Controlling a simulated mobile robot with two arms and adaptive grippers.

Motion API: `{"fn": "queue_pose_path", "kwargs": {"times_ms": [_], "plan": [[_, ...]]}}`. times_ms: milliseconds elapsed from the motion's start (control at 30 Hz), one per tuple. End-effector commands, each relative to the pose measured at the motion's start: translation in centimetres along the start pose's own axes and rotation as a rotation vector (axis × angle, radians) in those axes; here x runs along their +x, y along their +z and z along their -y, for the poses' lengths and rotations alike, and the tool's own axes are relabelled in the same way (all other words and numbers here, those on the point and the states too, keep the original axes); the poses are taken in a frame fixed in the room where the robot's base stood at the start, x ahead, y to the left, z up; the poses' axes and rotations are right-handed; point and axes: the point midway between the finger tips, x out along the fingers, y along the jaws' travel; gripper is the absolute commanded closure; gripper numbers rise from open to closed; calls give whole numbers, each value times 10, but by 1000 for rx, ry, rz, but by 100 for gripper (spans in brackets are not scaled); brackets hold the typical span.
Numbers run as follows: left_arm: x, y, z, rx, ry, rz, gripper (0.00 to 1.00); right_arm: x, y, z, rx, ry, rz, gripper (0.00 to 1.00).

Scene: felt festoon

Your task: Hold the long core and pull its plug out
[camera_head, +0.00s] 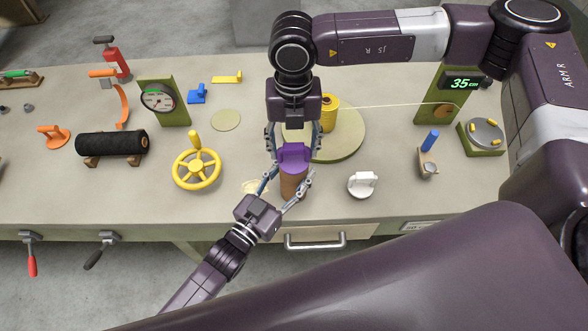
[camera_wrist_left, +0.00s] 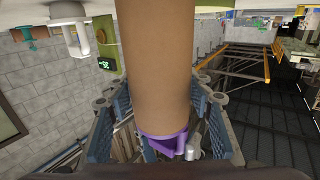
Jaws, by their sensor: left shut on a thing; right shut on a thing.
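The long core, a brown cardboard tube (camera_head: 292,186), stands upright over the bench's front part. My left gripper (camera_head: 287,180) is shut on it from the front, its fingers on both sides. The core fills the middle of the left wrist view (camera_wrist_left: 155,65) between the blue finger pads. The purple plug (camera_head: 293,155) is at the core's upper end, and it shows at the core's end in the left wrist view (camera_wrist_left: 163,143). My right gripper (camera_head: 294,148) points down from above and is shut on the plug. How deep the plug sits is hidden.
A round green disc (camera_head: 345,145) with a yellow spool (camera_head: 328,115) lies just behind. A yellow handwheel (camera_head: 196,170) stands to the left and a white knobbed cap (camera_head: 362,184) to the right. A black roll (camera_head: 112,143) rests farther left. A drawer handle (camera_head: 315,242) is below the front edge.

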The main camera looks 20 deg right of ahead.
Motion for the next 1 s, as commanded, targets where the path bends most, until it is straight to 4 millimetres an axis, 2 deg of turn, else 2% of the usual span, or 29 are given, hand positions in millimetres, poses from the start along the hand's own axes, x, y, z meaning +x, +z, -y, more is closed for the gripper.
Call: {"fn": "queue_pose_path", "kwargs": {"times_ms": [1000], "plan": [[0, 0, 0, 0, 0, -1, 80, -36, 0, 0, 1, 1, 1, 71]]}}
